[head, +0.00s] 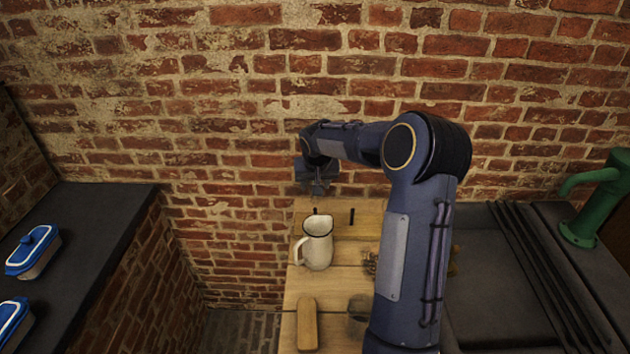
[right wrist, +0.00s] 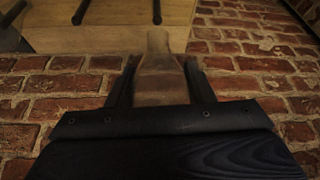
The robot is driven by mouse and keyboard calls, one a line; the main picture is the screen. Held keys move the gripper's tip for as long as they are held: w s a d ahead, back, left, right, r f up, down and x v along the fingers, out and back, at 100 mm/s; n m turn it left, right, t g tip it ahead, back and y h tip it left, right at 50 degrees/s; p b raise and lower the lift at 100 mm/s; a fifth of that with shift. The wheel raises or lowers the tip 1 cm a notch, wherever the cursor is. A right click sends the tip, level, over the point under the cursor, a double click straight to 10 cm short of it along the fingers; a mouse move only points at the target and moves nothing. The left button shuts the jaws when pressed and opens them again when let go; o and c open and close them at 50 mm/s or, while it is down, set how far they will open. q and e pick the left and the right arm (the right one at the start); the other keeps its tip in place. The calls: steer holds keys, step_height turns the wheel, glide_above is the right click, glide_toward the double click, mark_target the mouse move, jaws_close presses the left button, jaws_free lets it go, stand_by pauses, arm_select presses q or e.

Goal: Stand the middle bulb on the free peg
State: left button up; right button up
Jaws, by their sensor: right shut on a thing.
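My right gripper (head: 318,187) is at the back end of the wooden board (head: 340,255), close to the brick wall. In the right wrist view, its jaws (right wrist: 161,65) are shut on a brownish bulb (right wrist: 159,72) with a narrow neck and a wider body. The neck points away from the palm. A thin dark peg (head: 351,216) stands bare on the board. Another dark peg (head: 315,211) is just below the gripper. Dark pegs also show in the right wrist view (right wrist: 157,12), apart from the bulb. Other bulbs cannot be made out. My left gripper is out of view.
A white enamel jug (head: 317,246) stands on the board near the pegs. A wooden block (head: 307,324) lies nearer. My right arm hides part of the board and small brown items (head: 370,262). A green pump (head: 597,200) stands right; blue-lidded dishes (head: 33,252) stand left.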

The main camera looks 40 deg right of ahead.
mark_target(315, 202)
steer(key=shift+f+b, duration=0.35)
steer(key=shift+f, duration=0.4)
steer(key=shift+f+b, duration=3.35)
steer(key=shift+f, duration=0.45)
steer(key=o, duration=1.2)
steer(key=shift+c, duration=0.2)
steer(key=b+v, duration=0.1)
steer(key=v, duration=0.6)
steer(key=shift+s+r, duration=0.1)
steer(key=shift+r, duration=0.3)
steer(key=shift+a, duration=0.15)
